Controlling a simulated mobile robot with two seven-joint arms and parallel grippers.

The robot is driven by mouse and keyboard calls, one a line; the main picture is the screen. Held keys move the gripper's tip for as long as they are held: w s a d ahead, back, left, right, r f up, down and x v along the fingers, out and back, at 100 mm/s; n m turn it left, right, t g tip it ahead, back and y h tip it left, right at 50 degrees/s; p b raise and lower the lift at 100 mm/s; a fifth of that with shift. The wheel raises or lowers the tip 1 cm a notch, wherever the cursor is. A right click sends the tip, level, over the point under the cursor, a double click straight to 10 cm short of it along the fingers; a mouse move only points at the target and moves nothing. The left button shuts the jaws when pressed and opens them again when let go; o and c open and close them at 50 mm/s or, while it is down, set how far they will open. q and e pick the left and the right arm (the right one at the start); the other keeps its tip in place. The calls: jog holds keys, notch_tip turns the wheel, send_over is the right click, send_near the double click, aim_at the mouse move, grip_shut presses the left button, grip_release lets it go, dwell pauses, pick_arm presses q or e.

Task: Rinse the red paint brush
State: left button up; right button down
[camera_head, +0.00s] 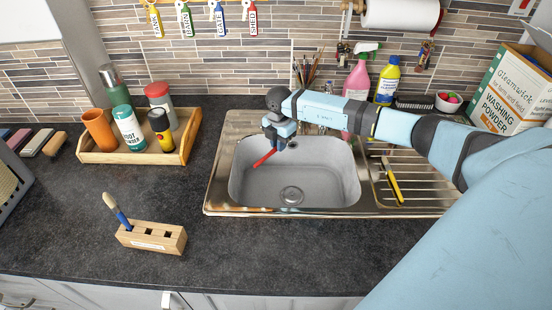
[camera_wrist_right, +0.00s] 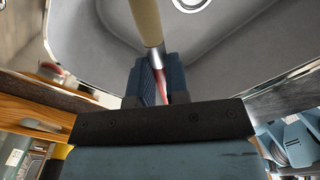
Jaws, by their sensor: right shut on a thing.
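My right gripper (camera_head: 277,143) is over the back left part of the sink basin (camera_head: 330,185), shut on the red paint brush (camera_head: 264,158). In the head view the brush's red handle slants down to the left from the fingers. In the right wrist view my right gripper (camera_wrist_right: 152,88) grips the red part, and the brush's metal collar and cream end (camera_wrist_right: 146,22) point away toward the basin. I cannot tell whether the brush touches the basin. The tap is not clearly visible near my arm. My left gripper is not in view.
A wooden block (camera_head: 150,238) holds a blue brush (camera_head: 117,209). A wooden tray (camera_head: 140,150) of bottles stands at the left. A yellow-handled brush (camera_head: 391,182) lies on the ribbed drainer. Spray and yellow bottles stand behind the sink.

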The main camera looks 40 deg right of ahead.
jog(key=shift+r+p, duration=1.5)
jog(key=shift+r, duration=0.55)
